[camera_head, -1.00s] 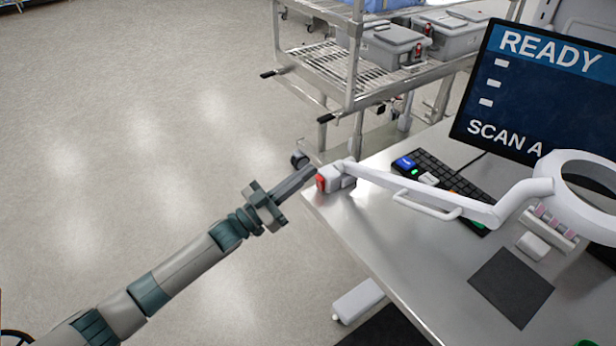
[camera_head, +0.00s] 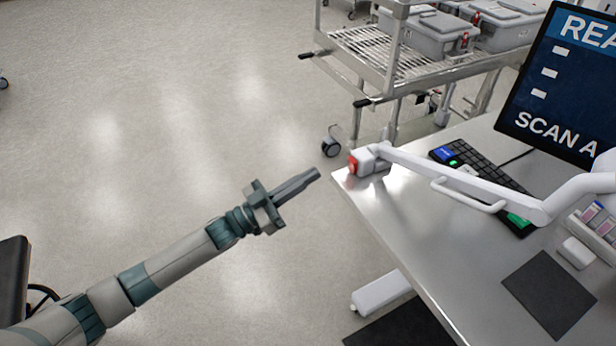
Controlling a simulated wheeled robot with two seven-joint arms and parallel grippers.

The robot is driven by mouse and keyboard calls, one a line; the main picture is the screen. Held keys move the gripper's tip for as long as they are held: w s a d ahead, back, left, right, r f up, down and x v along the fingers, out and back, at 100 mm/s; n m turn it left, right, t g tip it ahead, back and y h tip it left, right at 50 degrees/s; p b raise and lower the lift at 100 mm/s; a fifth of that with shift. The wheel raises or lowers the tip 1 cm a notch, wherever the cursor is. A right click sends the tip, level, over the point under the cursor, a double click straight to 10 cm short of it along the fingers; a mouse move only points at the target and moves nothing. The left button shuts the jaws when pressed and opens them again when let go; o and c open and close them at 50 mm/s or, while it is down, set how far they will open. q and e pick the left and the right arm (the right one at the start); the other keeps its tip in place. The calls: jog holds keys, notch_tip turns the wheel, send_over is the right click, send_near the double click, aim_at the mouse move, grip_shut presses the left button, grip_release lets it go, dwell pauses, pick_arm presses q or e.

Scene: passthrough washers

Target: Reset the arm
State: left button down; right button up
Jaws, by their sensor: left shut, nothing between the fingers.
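My left arm comes in from the lower left and reaches up and to the right over the floor. Its gripper (camera_head: 316,173) is shut and empty. The fingertips are in the open, a little left of the desk's near left corner, and look apart from it. My right arm and right gripper do not show.
A wire cart (camera_head: 365,52) with grey bins (camera_head: 437,33) stands behind.

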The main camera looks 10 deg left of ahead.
pick_arm(q)
jog(key=s+a+f+n+y, duration=0.1)
jog(key=a+f+n+y, duration=0.2)
jog(key=f, duration=0.8)
jog(key=a+f+n+y, duration=0.1)
jog(key=a+f+y, duration=0.3)
jog(key=f, duration=0.6)
jog(key=s+a+f+n+y, duration=0.1)
jog(key=a+f+n+y, duration=0.2)
jog(key=f, duration=0.8)
jog(key=s+a+f+g+y, duration=0.1)
jog(key=s+a+f+y, duration=0.1)
jog(key=s+f, duration=0.5)
jog(key=s+a+f+g+y, duration=0.25)
jog(key=s+f, duration=0.25)
jog(key=f, duration=0.4)
jog(key=s+f+g+y, duration=0.1)
jog(key=s+f, duration=0.5)
jog(key=s, duration=0.7)
jog(key=s+f+n+g+y, duration=0.1)
jog(key=s+f+g, duration=0.3)
jog(key=s, duration=0.9)
jog(key=s+f+g+y, duration=0.1)
jog(key=s+f+g, duration=0.1)
jog(key=s+f, duration=0.5)
jog(key=s+a, duration=0.1)
jog(key=s, duration=0.5)
jog(key=shift+s+f+g, duration=0.3)
jog(key=shift+s+g, duration=0.05)
jog(key=shift+s, duration=0.05)
